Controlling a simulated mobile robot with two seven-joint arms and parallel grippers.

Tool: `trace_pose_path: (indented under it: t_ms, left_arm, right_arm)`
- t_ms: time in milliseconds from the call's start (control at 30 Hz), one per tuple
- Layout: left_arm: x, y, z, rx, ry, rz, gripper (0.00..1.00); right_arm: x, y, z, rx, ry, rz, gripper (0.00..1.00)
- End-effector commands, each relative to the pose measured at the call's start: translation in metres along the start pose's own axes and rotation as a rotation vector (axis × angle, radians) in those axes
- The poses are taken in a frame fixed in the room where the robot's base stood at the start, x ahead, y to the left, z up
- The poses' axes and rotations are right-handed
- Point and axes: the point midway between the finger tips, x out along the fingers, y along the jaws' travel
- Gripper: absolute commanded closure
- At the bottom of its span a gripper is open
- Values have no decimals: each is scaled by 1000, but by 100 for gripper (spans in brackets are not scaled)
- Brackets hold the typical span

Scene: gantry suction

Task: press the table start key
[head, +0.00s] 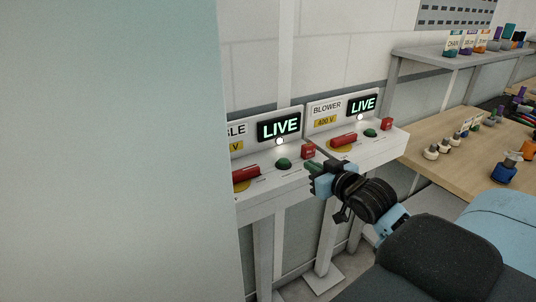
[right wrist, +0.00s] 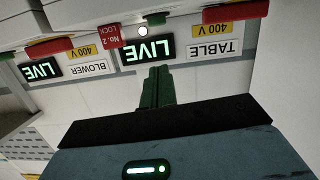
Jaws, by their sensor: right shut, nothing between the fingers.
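The table panel shows at the left of the head view, its label partly cut off as "BLE". The table start key, a green button (head: 284,163), sits on its sloped top beside a red handle (head: 246,172). The button also shows in the upside-down right wrist view (right wrist: 157,18). The lit LIVE display (head: 279,129) is behind it. My right gripper (head: 312,168) is shut and empty, right of the button and apart from it. In the right wrist view its closed green fingers (right wrist: 157,88) point toward the table panel. My left gripper is out of view.
A red No. 2 lock block (head: 308,152) stands close to my right fingertips. The blower panel (head: 380,145), with its own green button (head: 370,133), adjoins on the right. A pale surface (head: 110,150) blocks the left side. A wooden bench (head: 450,130) stands at right.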

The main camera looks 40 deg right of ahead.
Motion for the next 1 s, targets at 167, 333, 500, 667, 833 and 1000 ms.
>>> trace_pose_path:
  t_ms: [167, 333, 500, 667, 833, 1000]
  left_arm:
    - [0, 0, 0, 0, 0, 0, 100]
    - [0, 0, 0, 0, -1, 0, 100]
    - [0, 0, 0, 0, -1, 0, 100]
    - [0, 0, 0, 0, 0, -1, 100]
    - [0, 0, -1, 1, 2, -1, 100]
    - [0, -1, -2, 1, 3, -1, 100]
  right_arm:
    - [-1, 4, -13, 3, 17, 4, 100]
    - [-1, 4, -14, 4, 19, 4, 100]
    - [-1, 4, -14, 4, 19, 5, 100]
    - [5, 5, -15, 4, 19, 5, 100]
    - [26, 5, -16, 4, 21, 6, 100]
    - [54, 5, -16, 5, 20, 6, 100]
